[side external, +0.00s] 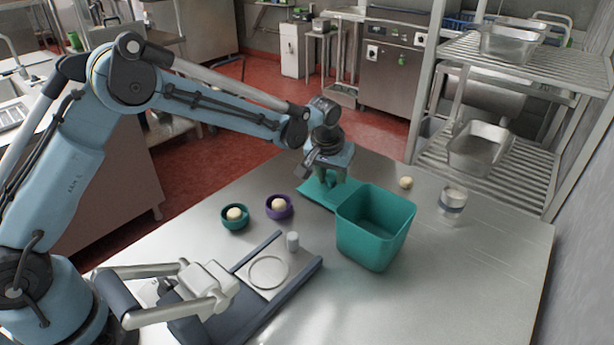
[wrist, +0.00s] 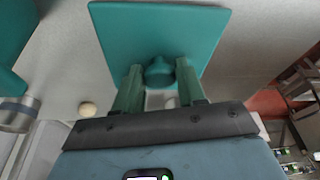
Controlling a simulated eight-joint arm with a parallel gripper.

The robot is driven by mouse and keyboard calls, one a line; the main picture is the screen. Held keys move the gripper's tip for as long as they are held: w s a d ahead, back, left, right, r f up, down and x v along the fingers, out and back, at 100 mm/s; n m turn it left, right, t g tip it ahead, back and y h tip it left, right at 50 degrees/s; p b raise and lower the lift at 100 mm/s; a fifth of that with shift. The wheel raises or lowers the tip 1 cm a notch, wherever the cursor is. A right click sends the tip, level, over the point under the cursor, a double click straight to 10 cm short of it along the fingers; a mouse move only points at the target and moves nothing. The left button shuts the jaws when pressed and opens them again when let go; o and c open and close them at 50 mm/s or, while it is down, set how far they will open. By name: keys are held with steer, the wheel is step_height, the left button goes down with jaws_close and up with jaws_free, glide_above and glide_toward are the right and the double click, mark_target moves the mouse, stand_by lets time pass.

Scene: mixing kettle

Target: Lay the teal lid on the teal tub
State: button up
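The teal tub (side external: 374,232) stands upright and open-topped on the steel table; part of it shows at the left of the wrist view (wrist: 15,40). The flat, square teal lid (side external: 318,190) is behind and left of the tub, beside it and partly hidden by it. It fills the top middle of the wrist view (wrist: 160,25), its round knob (wrist: 159,72) facing my gripper. My gripper (side external: 331,174) is over the lid, its two green fingers (wrist: 159,78) on either side of the knob. The gaps are too small to tell whether they press on it.
A teal bowl (side external: 235,217) and a purple bowl (side external: 280,207), each with a pale ball, stand left. A loose pale ball (side external: 406,183) and a banded jar (side external: 452,203) stand right. A dark-framed press (side external: 245,288) occupies the front left. The front right table is clear.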

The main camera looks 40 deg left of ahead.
mark_target(331, 177)
steer(key=c, duration=0.6)
steer(key=shift+r, duration=2.55)
